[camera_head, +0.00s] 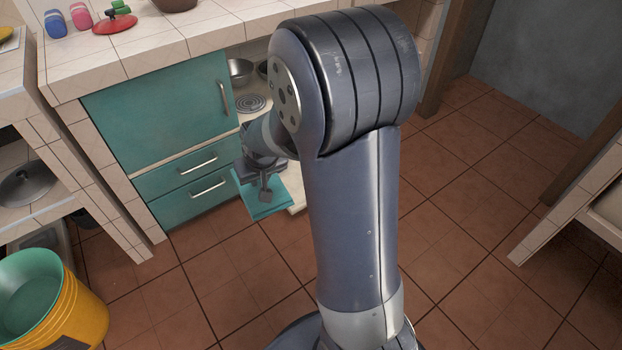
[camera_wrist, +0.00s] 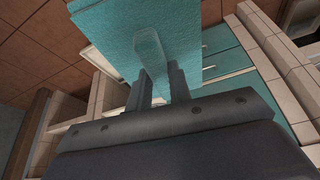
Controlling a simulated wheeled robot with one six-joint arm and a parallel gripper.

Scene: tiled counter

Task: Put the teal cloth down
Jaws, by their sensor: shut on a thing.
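The teal cloth (camera_head: 264,203) is a flat teal sheet in front of the teal cabinet, above the floor tiles in the head view. My gripper (camera_head: 266,192) is shut on it. In the wrist view the cloth (camera_wrist: 125,30) spreads beyond my gripper (camera_wrist: 158,75), with a raised fold pinched between the two fingers. I cannot tell from these views whether the cloth touches anything below it. My arm hides part of the area to its right.
The teal cabinet (camera_head: 160,115) with two drawers stands behind the cloth. A red lid (camera_head: 115,23) lies on the tiled counter (camera_head: 150,48). Yellow buckets (camera_head: 85,305) stand at lower left. Floor at right is clear.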

